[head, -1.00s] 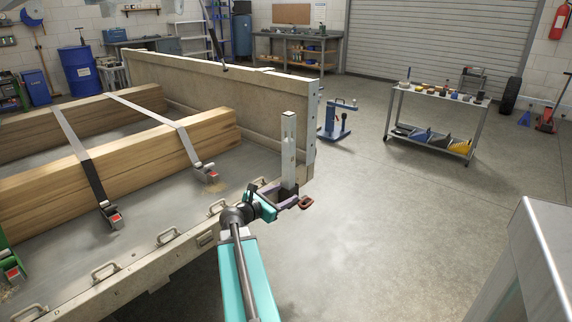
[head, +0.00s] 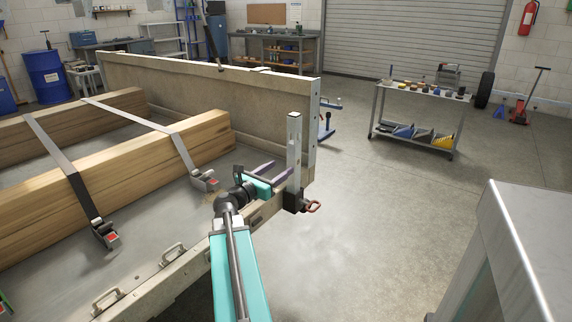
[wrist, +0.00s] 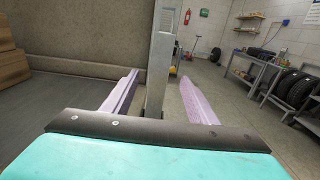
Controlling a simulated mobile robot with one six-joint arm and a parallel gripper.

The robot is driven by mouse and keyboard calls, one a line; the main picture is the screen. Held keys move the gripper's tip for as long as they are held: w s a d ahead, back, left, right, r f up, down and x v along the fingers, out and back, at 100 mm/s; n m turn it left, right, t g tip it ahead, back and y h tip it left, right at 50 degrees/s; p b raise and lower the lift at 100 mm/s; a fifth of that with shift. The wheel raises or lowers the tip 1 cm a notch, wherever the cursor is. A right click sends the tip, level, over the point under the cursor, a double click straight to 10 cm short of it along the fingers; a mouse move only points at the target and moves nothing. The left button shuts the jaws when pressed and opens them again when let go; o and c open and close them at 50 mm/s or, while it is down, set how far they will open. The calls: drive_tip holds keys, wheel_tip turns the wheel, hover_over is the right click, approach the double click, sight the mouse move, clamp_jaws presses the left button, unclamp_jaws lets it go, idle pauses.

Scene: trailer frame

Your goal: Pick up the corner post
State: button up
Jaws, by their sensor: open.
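In the wrist view, the post (wrist: 159,75) rises upright between the two spread fingers of my gripper (wrist: 165,95), nearer the left finger. I cannot tell whether a finger touches it. The post's lower end is hidden in the socket.
The trailer's end board (head: 210,95) stands close behind the post. Timber beams (head: 120,170) lie strapped on the trailer bed. A grey bench (head: 510,240) is at the right front, and a tool cart (head: 415,115) stands farther back. Open floor lies between them.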

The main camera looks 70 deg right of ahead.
sight(291, 161)
drive_tip(key=shift+w, duration=0.15)
drive_tip(key=shift+x, duration=4.4)
drive_tip(key=shift+b, duration=0.3)
drive_tip(key=shift+x, duration=2.55)
drive_tip(key=shift+f, duration=0.1)
clamp_jaws()
